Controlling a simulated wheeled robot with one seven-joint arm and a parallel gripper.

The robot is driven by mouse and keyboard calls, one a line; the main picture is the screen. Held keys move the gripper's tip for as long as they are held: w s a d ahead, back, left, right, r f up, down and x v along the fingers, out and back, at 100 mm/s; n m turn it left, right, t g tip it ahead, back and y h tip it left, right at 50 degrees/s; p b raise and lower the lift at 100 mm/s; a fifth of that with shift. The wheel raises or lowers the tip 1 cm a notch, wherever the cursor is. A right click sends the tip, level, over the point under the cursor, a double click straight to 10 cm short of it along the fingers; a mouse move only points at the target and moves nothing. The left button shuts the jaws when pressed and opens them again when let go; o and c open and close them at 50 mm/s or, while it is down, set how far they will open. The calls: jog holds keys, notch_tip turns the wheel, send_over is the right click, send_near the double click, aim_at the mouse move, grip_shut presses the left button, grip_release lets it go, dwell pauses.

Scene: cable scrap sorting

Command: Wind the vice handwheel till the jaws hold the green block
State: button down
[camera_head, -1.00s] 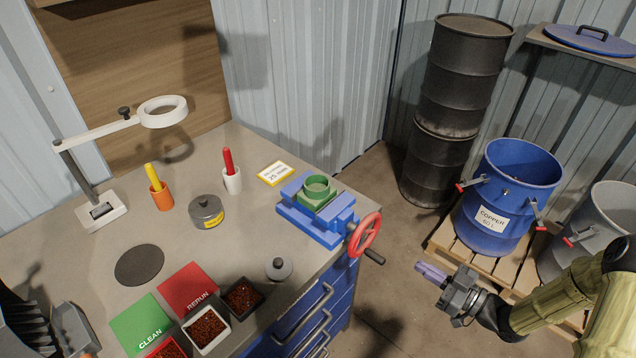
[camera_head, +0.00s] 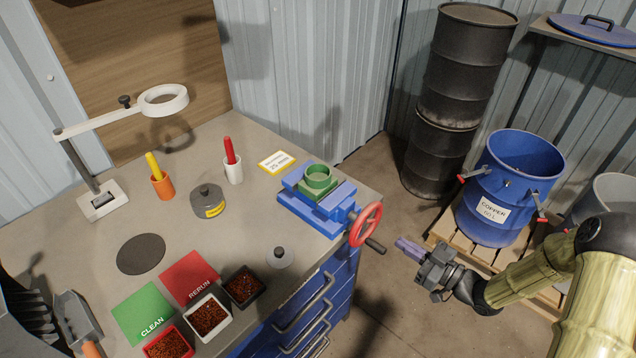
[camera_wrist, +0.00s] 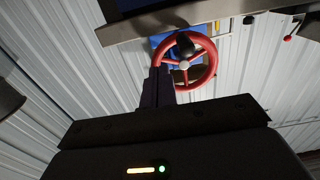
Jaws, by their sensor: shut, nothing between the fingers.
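The blue vice (camera_head: 312,212) sits at the right edge of the workbench. The green block (camera_head: 319,183), with a round ring on top, rests between its jaws; I cannot tell whether the jaws touch it. The red handwheel (camera_head: 366,224) is on the vice's right side, past the bench edge, with a dark crank knob (camera_head: 375,246) at its lower right. My gripper (camera_head: 402,245) is shut and empty, just right of the knob and apart from it in the head view. In the wrist view the handwheel (camera_wrist: 212,62) lies beyond my fingers (camera_wrist: 158,84).
A blue copper drum (camera_head: 512,190) stands on a pallet behind my arm, near stacked black drums (camera_head: 440,150). On the bench, a lidded grey pot (camera_head: 208,201), a small weight (camera_head: 279,257) and granule trays (camera_head: 243,287) lie left of the vice.

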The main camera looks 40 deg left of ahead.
jog(key=shift+w+a+b, duration=0.15)
jog(key=shift+a+b, duration=0.15)
jog(key=shift+a, duration=1.35)
dwell(0.8)
jog(key=f+b, duration=0.1)
jog(key=b, duration=0.5)
jog(key=shift+w, duration=0.1)
jog(key=shift+r+b, duration=0.15)
jog(key=shift+b, duration=0.55)
jog(key=shift+r, duration=0.35)
